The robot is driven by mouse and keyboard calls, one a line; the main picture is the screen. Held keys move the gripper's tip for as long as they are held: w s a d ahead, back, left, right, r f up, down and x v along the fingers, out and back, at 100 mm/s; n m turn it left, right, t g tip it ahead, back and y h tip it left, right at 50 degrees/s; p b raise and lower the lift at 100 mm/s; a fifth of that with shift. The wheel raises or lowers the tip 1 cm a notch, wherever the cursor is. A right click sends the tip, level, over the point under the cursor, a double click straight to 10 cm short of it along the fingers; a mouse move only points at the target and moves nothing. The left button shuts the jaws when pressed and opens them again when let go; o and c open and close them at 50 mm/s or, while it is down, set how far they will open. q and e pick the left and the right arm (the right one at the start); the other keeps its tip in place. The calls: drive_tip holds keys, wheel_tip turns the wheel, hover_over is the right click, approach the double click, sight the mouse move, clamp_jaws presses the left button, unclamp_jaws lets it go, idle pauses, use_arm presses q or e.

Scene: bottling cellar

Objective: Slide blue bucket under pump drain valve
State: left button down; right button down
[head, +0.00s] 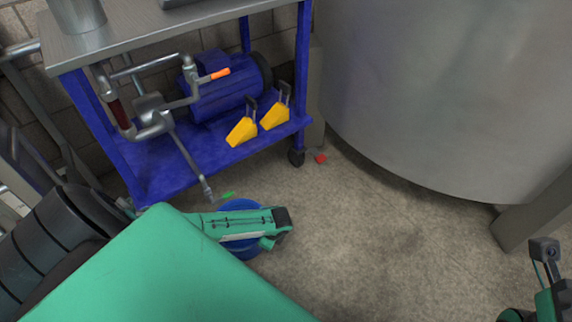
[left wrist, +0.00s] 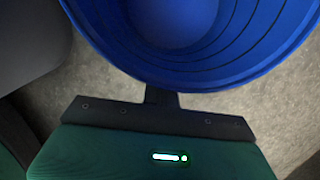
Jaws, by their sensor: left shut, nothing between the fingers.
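The blue bucket (head: 243,250) stands on the floor in front of the pump cart, partly hidden under my left arm. In the left wrist view, the open bucket (left wrist: 225,75) fills the top. The shut, empty fingers of my left gripper (left wrist: 162,98) are at its near wall; whether they touch it is unclear. In the head view the fingers are hidden. The drain pipe ends in a valve (head: 208,191) with a green handle (head: 228,195), just left of and behind the bucket. My right gripper (head: 545,252) is partly in view at the lower right edge; its jaws cannot be made out.
The blue cart (head: 303,85) carries a blue pump motor (head: 225,95) and two yellow wedges (head: 242,131) on its lower shelf. A large steel tank (head: 450,90) stands at the right. A small red object (head: 320,158) lies near the cart's caster. The floor right of the bucket is clear.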

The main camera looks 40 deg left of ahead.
use_arm(q)
drive_tip(key=s+a+p, duration=0.1)
drive_tip(key=a+p, duration=0.1)
drive_tip(key=a, duration=0.4)
drive_tip(key=shift+s+a, duration=0.2)
drive_tip(key=shift+a, duration=0.15)
drive_tip(key=shift+d, duration=0.1)
